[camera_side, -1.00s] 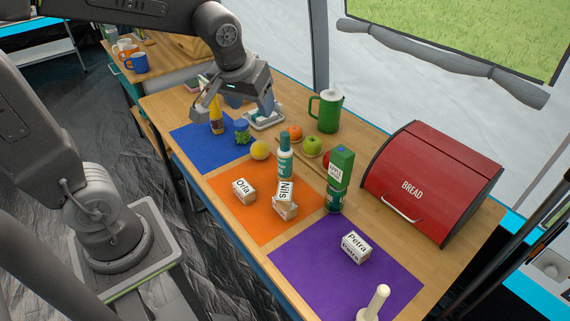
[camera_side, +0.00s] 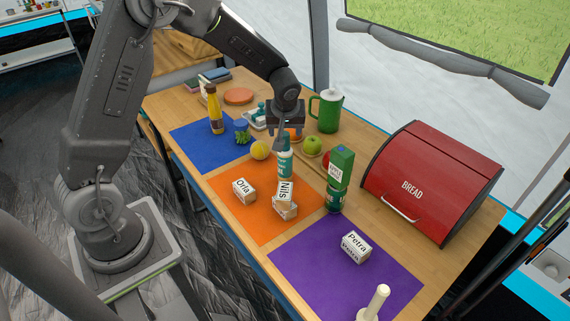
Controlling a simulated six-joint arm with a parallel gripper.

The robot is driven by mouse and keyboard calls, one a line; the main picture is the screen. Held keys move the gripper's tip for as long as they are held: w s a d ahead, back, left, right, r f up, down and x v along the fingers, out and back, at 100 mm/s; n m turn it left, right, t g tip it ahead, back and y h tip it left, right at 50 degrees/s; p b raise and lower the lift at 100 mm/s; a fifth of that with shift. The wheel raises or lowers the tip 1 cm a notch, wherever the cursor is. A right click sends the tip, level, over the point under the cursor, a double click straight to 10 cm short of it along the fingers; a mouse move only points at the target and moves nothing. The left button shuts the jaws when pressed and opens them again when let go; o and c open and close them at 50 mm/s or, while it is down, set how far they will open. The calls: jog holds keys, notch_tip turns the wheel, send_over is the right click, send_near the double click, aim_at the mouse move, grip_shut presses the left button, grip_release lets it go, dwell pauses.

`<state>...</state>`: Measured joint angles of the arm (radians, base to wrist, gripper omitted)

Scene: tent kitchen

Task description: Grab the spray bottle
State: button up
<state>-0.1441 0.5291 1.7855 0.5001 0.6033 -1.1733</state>
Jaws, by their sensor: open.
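A teal bottle with a white label (camera_side: 285,165) stands upright near the back edge of the orange mat (camera_side: 231,208); it looks like the spray bottle, though its top is partly covered. My gripper (camera_side: 284,137) is open and points down around or just above the bottle's top. One finger shows left of the top. I cannot tell whether the fingers touch it.
A yellow ball-like fruit (camera_side: 261,150), a green apple (camera_side: 312,145) and a green carton (camera_side: 340,166) stand close by. Labelled blocks (camera_side: 244,191) lie in front. A green jug (camera_side: 327,112) and red bread box (camera_side: 432,185) stand behind; the purple mat (camera_side: 310,270) has free room.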

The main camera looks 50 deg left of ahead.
aim_at(285, 134)
jog(key=shift+x, duration=3.55)
jog(key=shift+w+a+r, duration=0.1)
jog(key=shift+w+r, duration=0.05)
jog(key=shift+c, duration=0.2)
grip_shut()
